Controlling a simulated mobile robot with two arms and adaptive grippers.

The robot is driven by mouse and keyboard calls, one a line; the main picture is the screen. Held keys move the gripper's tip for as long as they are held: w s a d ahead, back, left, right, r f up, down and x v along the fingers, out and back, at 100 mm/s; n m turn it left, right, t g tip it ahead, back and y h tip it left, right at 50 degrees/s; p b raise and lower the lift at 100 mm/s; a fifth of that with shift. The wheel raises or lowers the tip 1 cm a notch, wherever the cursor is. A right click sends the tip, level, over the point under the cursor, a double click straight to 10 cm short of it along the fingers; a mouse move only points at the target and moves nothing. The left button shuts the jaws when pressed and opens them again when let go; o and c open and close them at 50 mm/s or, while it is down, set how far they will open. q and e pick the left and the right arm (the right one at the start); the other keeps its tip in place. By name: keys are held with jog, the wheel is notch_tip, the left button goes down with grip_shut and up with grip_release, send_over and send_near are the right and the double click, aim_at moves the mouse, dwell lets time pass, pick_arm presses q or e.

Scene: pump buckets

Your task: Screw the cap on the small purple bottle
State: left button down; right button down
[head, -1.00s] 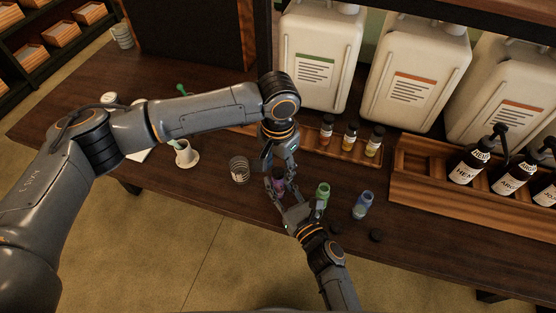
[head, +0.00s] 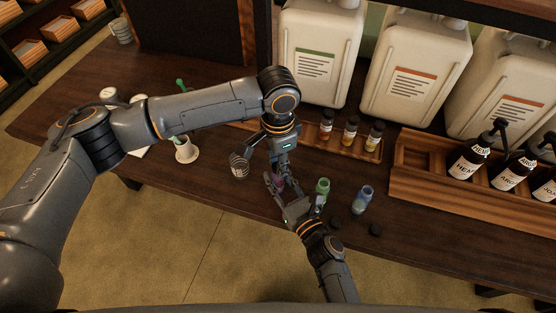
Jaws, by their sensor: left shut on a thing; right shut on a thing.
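The small purple bottle (head: 278,180) is mostly hidden between my two grippers near the table's front edge; only a bit of purple shows. My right gripper (head: 277,184) comes up from below and is shut on the bottle. My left gripper (head: 285,178) points down from above at the bottle's top and is shut. The cap it closes on is hidden by the fingers, so I cannot see how it sits on the bottle.
An open green bottle (head: 322,190) and a blue bottle (head: 362,199) stand just right of my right gripper. Two dark caps (head: 376,230) lie in front of them. A wooden tray (head: 350,146) with small bottles lies behind.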

pick_arm(q)
jog(key=c, duration=1)
grip_release()
jog(key=shift+r, duration=0.15)
notch_tip(320, 180, up, 12)
pick_arm(e)
jog(key=shift+r, duration=0.15)
jog(key=shift+r+p, duration=0.9)
pick_arm(q)
jog(key=shift+r, duration=0.7)
